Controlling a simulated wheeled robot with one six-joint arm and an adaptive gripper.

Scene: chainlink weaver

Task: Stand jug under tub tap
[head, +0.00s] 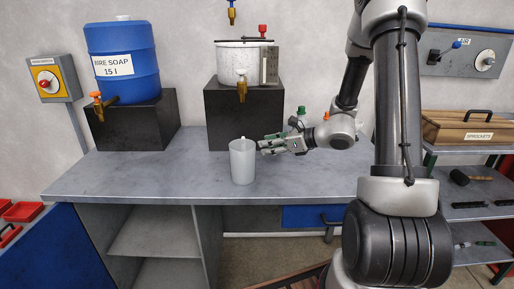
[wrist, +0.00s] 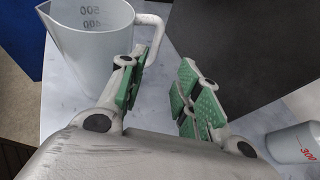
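My gripper (head: 264,146) is at the jug's right side. In the wrist view the jug (wrist: 85,45) shows scale marks and a handle (wrist: 150,20) toward my gripper (wrist: 163,65). The fingers are apart, with green pads. The handle's lower part is close behind the left fingertip; contact cannot be told.
A blue soap barrel (head: 122,60) with an orange-handled tap stands on a dark block (head: 140,123) at left. A grey container marked 300 (wrist: 295,143) is right of my gripper in the wrist view. The bench (head: 120,178) is clear left of the jug.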

